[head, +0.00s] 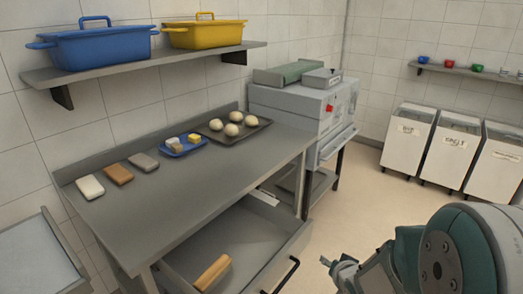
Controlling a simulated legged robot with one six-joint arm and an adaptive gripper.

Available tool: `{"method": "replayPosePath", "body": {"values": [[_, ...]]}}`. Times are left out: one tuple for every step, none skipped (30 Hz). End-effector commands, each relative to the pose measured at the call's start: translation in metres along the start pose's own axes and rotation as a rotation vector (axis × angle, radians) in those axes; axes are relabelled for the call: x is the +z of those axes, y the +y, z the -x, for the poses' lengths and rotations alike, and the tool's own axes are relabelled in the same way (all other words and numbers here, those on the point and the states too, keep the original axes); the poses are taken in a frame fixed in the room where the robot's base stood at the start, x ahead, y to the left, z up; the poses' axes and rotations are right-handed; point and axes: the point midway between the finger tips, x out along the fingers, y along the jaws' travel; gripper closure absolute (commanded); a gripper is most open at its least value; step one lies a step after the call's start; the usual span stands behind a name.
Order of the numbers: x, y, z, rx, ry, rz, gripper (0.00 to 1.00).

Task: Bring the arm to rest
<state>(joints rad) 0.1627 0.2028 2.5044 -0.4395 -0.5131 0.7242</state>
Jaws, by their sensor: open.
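My arm shows large at the lower right in the head view, with a teal and grey joint close to the camera. My gripper (337,268) is small and partly cut off at the bottom edge, right of the open drawer. It is open, and I see nothing in it. It appears apart from the table and the drawer.
A grey worktable (200,205) holds several blocks, a blue tray (173,150) and a dark tray (215,139) with dough balls. Its drawer (290,245) is open with a rolling pin (212,272) inside. A machine (290,110) and white bins (408,140) stand behind clear floor.

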Motion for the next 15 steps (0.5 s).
{"method": "replayPosePath", "body": {"values": [[-0.011, -0.004, 0.013, 0.030, 0.005, 0.034, 0.46], [-0.015, -0.005, 0.020, 0.051, 0.000, 0.055, 0.46], [-0.020, -0.006, 0.029, 0.078, -0.008, 0.078, 0.46], [-0.023, -0.007, 0.037, 0.097, -0.015, 0.096, 0.46], [-0.026, -0.008, 0.045, 0.115, -0.021, 0.111, 0.46], [-0.030, -0.010, 0.056, 0.137, -0.032, 0.132, 0.46], [-0.032, -0.011, 0.064, 0.153, -0.041, 0.145, 0.46], [-0.034, -0.013, 0.072, 0.167, -0.051, 0.160, 0.46], [-0.035, -0.015, 0.084, 0.184, -0.066, 0.177, 0.46], [-0.036, -0.017, 0.093, 0.196, -0.078, 0.191, 0.46], [-0.037, -0.018, 0.102, 0.207, -0.090, 0.202, 0.46], [-0.036, -0.021, 0.114, 0.218, -0.108, 0.218, 0.46], [-0.036, -0.022, 0.124, 0.226, -0.122, 0.229, 0.46], [-0.035, -0.024, 0.133, 0.232, -0.137, 0.240, 0.46], [-0.034, -0.027, 0.146, 0.238, -0.157, 0.254, 0.46]]}}
